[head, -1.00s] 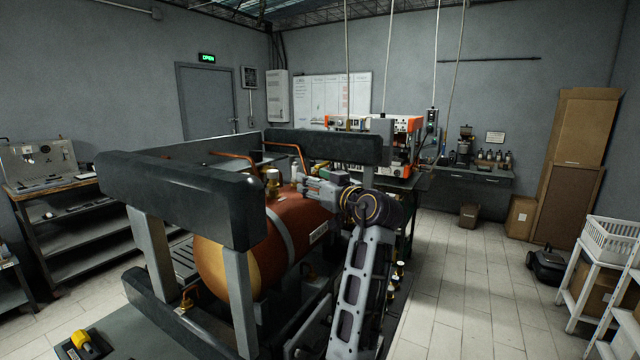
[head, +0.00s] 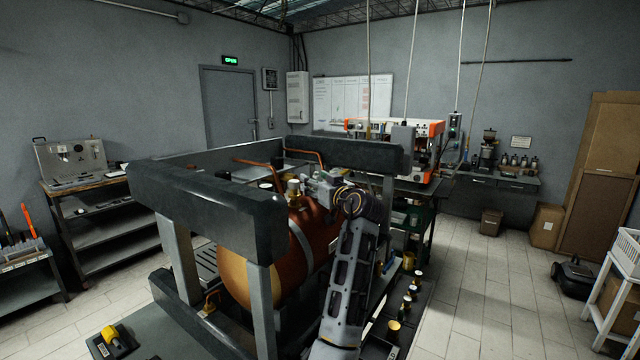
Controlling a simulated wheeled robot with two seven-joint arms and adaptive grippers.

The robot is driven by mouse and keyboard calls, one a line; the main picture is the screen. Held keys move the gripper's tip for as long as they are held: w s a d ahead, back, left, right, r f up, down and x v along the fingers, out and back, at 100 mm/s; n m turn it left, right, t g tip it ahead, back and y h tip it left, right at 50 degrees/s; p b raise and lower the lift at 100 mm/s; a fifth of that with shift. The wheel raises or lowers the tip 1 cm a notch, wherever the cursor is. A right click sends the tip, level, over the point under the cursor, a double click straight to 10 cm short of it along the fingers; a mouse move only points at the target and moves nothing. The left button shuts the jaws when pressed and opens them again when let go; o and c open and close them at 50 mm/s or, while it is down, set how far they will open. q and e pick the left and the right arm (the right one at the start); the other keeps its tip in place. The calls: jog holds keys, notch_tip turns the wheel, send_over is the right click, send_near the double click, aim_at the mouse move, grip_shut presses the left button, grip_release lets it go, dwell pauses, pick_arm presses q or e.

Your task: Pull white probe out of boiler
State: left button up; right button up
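The boiler (head: 246,277) is a copper-coloured tank lying inside a dark, heavy frame. A brass fitting (head: 293,189) stands on its top. My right arm rises from the bottom of the picture, and my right gripper (head: 314,184) reaches left over the boiler top, just right of the brass fitting. A white probe cannot be made out clearly now; the gripper covers the spot beside the fitting. The fingertips are too small and overlapped to tell whether they are open or shut on something. My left gripper is not in view.
The frame's thick front beam (head: 208,207) and rear beam (head: 355,151) stand close around the boiler. Copper pipes (head: 305,154) run behind. Several small parts lie on a dark strip (head: 422,315) at the right.

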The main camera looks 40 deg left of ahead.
aim_at(316, 172)
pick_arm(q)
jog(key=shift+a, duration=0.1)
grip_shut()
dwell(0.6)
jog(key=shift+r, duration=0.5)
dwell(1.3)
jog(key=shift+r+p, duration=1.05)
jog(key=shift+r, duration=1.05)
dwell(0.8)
